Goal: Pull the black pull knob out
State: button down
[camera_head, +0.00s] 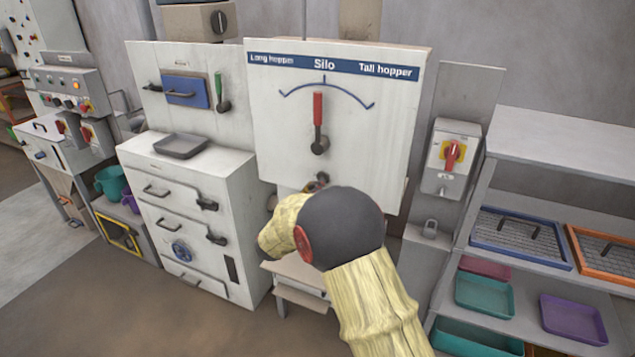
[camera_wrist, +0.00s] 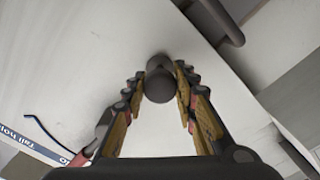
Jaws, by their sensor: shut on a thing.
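The black pull knob (camera_wrist: 160,84) shows in the wrist view as a dark, rounded knob on a short stem, standing out from a pale panel. My gripper (camera_wrist: 161,78) has one finger on each side of it and is shut on it. In the head view my own arm covers most of the gripper and the knob, below the red-handled lever (camera_head: 318,122) of the white Silo panel (camera_head: 385,135).
A grey box with a red rotary switch (camera_head: 453,153) stands right of the Silo panel. Shelves with trays (camera_head: 485,296) are at the right. A white cabinet with handles (camera_head: 190,222) is at the left.

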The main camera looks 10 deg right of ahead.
jog(key=shift+a+f, duration=0.1)
jog(key=shift+f, duration=0.05)
jog(key=c, duration=1.8)
grip_release()
jog(key=shift+s, duration=0.1)
jog(key=shift+o, duration=0.6)
jog(key=shift+s+a, duration=0.1)
jog(key=shift+a, duration=0.05)
jog(key=shift+o, duration=1.4)
jog(key=v, duration=1.1)
jog(key=shift+s+a, duration=0.2)
jog(key=shift+s, duration=0.15)
